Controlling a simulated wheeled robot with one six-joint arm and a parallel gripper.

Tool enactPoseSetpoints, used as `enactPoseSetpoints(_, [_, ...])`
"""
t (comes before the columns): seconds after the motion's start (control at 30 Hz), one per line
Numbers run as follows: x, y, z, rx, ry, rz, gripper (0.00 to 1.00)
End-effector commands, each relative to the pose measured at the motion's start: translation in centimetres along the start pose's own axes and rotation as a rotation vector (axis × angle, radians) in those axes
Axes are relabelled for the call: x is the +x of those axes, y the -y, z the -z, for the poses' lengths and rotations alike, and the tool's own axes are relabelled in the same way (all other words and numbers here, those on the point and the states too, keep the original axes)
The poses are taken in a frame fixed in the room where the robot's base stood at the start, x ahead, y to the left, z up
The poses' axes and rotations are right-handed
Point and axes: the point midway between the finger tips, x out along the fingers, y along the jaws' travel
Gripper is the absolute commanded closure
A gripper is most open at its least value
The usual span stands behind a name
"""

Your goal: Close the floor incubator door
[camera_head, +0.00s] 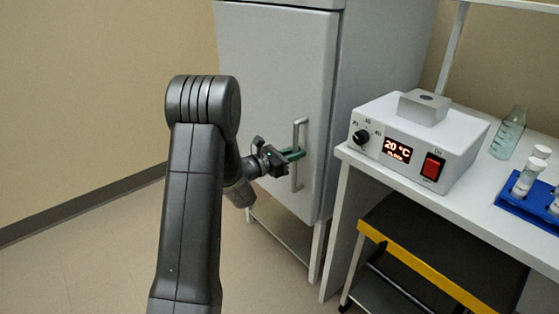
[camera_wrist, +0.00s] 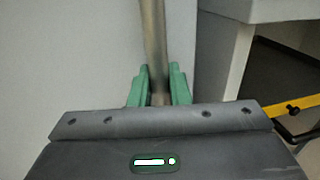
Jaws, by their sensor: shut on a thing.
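The floor incubator (camera_head: 385,60) is a tall grey cabinet in the middle of the head view. Its door (camera_head: 270,75) lies flat along the cabinet front, and I see no clear gap at its edge. The door fills the left of the wrist view (camera_wrist: 70,50). A vertical metal handle (camera_head: 296,178) is on the door's right side; it also shows in the wrist view (camera_wrist: 152,35). My gripper (camera_head: 297,154) has its green fingers on either side of the handle bar, shut on it. The fingers show in the wrist view (camera_wrist: 158,85).
Right of the incubator, a white bench (camera_head: 455,208) holds a heater box (camera_head: 420,140) with a 20 °C display, a flask (camera_head: 508,135) and a blue rack (camera_head: 530,205) of vials. A yellow-edged step stool (camera_head: 430,265) stands beneath. Floor at left is clear.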

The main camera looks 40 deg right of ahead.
Motion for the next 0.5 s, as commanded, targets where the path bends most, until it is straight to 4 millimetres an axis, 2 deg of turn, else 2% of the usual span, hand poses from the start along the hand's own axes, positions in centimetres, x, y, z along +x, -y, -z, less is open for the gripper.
enactPoseSetpoints(0.2, [1.5, 0.0, 0.1, -0.001, -0.001, 0.003, 1.00])
enactPoseSetpoints(0.5, [1.8, 0.0, -0.1, 0.002, 0.002, 0.004, 1.00])
